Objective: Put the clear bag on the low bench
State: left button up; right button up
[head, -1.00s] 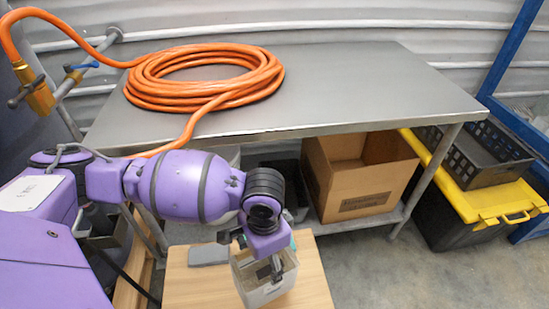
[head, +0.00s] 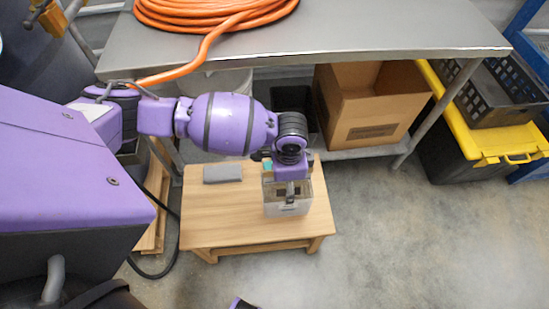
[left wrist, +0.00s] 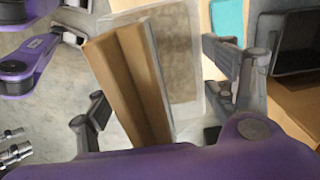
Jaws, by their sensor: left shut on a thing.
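The clear bag (head: 287,208) is a see-through, box-like bag with greyish-brown contents. My left gripper (head: 289,194) is above it and shut on it. In the left wrist view the bag (left wrist: 178,55) shows between the two fingers (left wrist: 160,95), beside a brown two-tone strip that I cannot identify for sure. The low bench (head: 225,222) is a light wooden table on the floor. The bag hangs over its right part, roughly upright. I cannot tell whether its underside touches the bench top.
A grey block (head: 222,173) lies on the bench at the back left. A teal item (left wrist: 227,18) is close to the bag. Behind stands a steel table (head: 350,40) with an orange hose (head: 215,15) and, below, a cardboard box (head: 372,110). The bench's left-front area is clear.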

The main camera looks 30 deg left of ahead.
pick_arm(q)
jog(key=shift+w+d+f+b, duration=0.2)
jog(key=shift+w+f, duration=0.5)
jog(key=shift+f, duration=0.6)
jog(key=shift+w+d+f+b, duration=0.1)
jog(key=shift+w+f+b, duration=0.2)
jog(key=shift+w+f, duration=0.75)
jog(key=shift+w+d+f+b, duration=0.15)
jog(key=shift+w+f+b, duration=0.2)
jog(key=shift+f, duration=1.3)
jog(key=o, duration=1.7)
jog(key=shift+f, duration=0.15)
jog(key=shift+c, duration=0.2)
jog(key=o, duration=0.4)
jog(key=shift+s, duration=0.1)
jog(key=shift+o, duration=0.2)
